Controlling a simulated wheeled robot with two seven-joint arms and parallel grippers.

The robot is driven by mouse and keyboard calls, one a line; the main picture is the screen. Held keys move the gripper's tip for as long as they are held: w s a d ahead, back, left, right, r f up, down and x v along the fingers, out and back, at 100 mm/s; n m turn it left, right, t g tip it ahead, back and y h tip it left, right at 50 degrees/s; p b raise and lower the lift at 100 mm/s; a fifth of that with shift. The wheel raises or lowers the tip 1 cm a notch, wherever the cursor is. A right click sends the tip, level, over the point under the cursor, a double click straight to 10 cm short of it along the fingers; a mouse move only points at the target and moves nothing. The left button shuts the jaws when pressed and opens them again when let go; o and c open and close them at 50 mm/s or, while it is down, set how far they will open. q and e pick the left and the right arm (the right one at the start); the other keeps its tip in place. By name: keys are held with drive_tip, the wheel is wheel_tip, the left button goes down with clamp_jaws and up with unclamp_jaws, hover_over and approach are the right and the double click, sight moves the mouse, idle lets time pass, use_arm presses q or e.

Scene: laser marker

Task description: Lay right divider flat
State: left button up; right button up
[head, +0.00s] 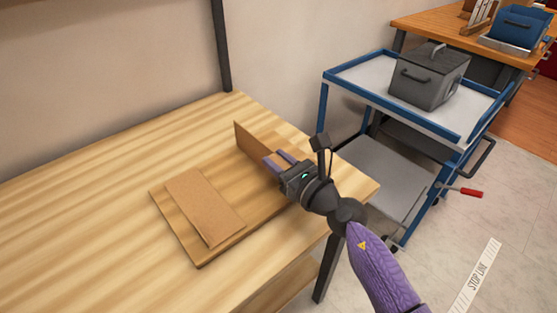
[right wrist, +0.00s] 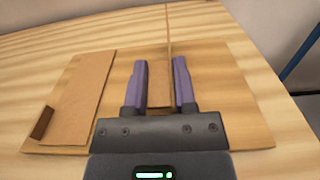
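The right divider (head: 254,144) is a thin brown panel standing upright on a flat wooden board (head: 235,190). In the right wrist view the divider (right wrist: 168,30) shows nearly edge-on. My right gripper (head: 280,161) is at its near end, with its purple fingers on either side of the panel. The fingers (right wrist: 160,80) are apart; firm contact with the panel cannot be made out. Another brown panel (head: 205,207) lies flat on the left part of the board. My left gripper is not in view.
The board lies on a light wooden table (head: 90,210) with clear room to its left. A blue-framed cart (head: 352,78) with a grey lidded box (head: 428,78) stands beyond the table's right edge. A small dark brown piece (right wrist: 42,122) shows beside the flat panel.

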clamp_jaws()
idle(0.6)
idle(0.5)
